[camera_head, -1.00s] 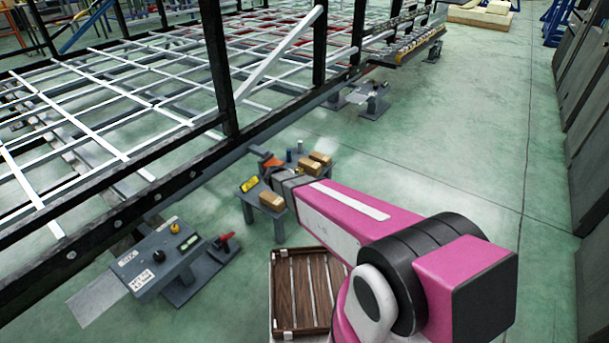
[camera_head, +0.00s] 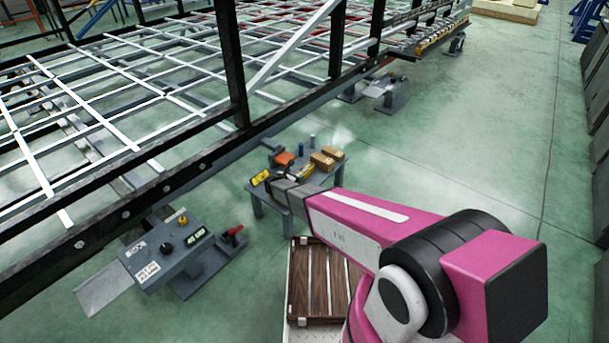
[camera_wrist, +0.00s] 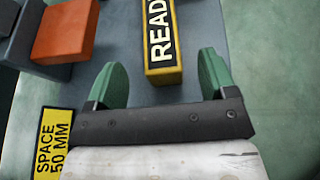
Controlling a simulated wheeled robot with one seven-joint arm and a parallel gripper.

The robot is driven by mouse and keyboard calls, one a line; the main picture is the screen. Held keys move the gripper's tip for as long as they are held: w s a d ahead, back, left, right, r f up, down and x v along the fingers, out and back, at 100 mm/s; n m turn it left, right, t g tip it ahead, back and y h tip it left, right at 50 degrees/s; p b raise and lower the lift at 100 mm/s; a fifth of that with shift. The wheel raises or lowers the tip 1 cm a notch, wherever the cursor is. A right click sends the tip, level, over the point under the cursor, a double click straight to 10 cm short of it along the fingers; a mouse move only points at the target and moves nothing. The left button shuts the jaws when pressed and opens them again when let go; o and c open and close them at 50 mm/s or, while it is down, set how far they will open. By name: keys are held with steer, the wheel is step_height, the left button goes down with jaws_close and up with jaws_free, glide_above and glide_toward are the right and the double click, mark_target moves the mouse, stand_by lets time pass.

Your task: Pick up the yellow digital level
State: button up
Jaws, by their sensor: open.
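The yellow digital level (camera_wrist: 163,72) is a long yellow block with a black face and white letters "READ", cut off at the top of the wrist view. In the head view, a small yellow part of it (camera_head: 303,169) seems to show behind my arm. My gripper (camera_wrist: 161,66) is open and empty. Its two green fingers stand on either side of the level's near end, with a visible gap on each side. How high they are above the level I cannot tell.
The level lies on a blue-grey table (camera_wrist: 205,28). An orange block (camera_wrist: 65,32) and a yellow "SPACE 50 MM" label (camera_wrist: 53,140) are to its left. Brown boxes (camera_head: 326,160) stand farther back. The trailer frame (camera_head: 170,165) runs close behind the table.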

mark_target(301, 173)
steer(key=shift+f+x, duration=0.2)
steer(key=shift+x, duration=2.45)
steer(key=c, duration=1.2)
